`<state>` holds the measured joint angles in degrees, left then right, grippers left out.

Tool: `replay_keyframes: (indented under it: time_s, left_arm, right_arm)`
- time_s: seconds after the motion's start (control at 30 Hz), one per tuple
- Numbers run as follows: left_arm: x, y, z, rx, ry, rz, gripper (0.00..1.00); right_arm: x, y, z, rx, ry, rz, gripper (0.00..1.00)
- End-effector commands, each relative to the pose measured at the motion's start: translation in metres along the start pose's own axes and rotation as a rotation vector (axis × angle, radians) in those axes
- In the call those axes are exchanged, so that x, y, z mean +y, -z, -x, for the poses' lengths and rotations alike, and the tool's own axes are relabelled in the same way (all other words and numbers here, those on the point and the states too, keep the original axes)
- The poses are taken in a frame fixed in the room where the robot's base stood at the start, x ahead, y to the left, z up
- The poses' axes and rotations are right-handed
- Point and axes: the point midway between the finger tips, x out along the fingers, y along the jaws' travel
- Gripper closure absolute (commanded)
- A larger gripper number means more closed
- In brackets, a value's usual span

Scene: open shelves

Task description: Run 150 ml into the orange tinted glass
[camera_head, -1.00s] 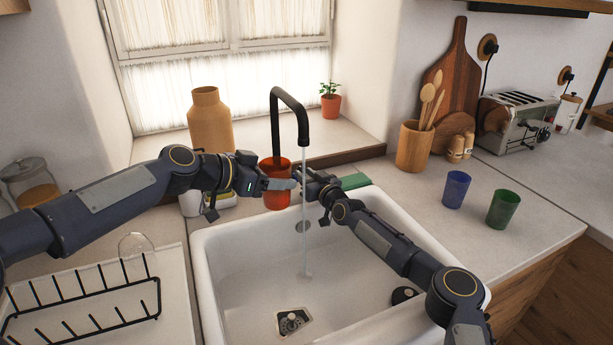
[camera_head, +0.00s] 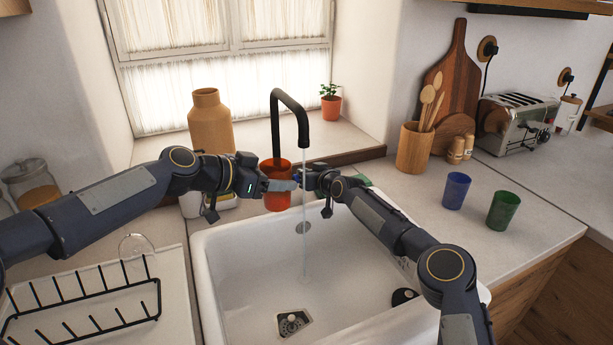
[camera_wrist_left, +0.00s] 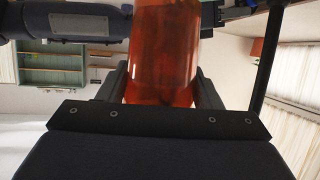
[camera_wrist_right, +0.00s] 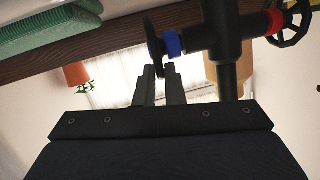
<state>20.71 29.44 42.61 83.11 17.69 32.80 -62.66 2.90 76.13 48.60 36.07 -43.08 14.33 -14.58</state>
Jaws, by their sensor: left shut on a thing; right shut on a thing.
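The orange tinted glass (camera_head: 277,170) is upright at the back of the sink, just left of the water stream in the head view. My left gripper (camera_head: 282,185) is shut on it; the left wrist view shows the glass (camera_wrist_left: 165,50) between both fingers. I cannot tell its water level. The black tap (camera_head: 290,100) is running, and a thin stream (camera_head: 304,200) falls into the sink. My right gripper (camera_wrist_right: 160,72) is shut on the rim of the black tap wheel (camera_wrist_right: 154,40) beside the blue ring (camera_wrist_right: 173,43). A second wheel (camera_wrist_right: 292,22) has a red ring.
The white sink (camera_head: 225,270) has a drain (camera_head: 292,322). A blue glass (camera_head: 456,190) and a green glass (camera_head: 503,210) stand on the right counter. A dish rack (camera_head: 85,325) is at left with a clear glass. A tan vase (camera_head: 210,120) stands behind.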

Motion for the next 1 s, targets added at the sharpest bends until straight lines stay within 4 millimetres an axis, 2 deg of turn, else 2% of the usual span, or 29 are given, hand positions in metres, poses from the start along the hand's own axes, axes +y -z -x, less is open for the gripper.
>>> replay_keyframes:
  time_s: [0.43,1.0]
  left_arm:
    - [0.000,0.001,0.000,0.002,0.001,-0.001,0.70]
    - [0.000,0.001,0.000,0.002,0.001,-0.001,0.70]
  right_arm:
    - [0.010,-0.006,-0.009,-0.201,-0.044,-0.039,1.00]
    - [0.002,0.002,-0.005,-0.252,-0.033,-0.039,1.00]
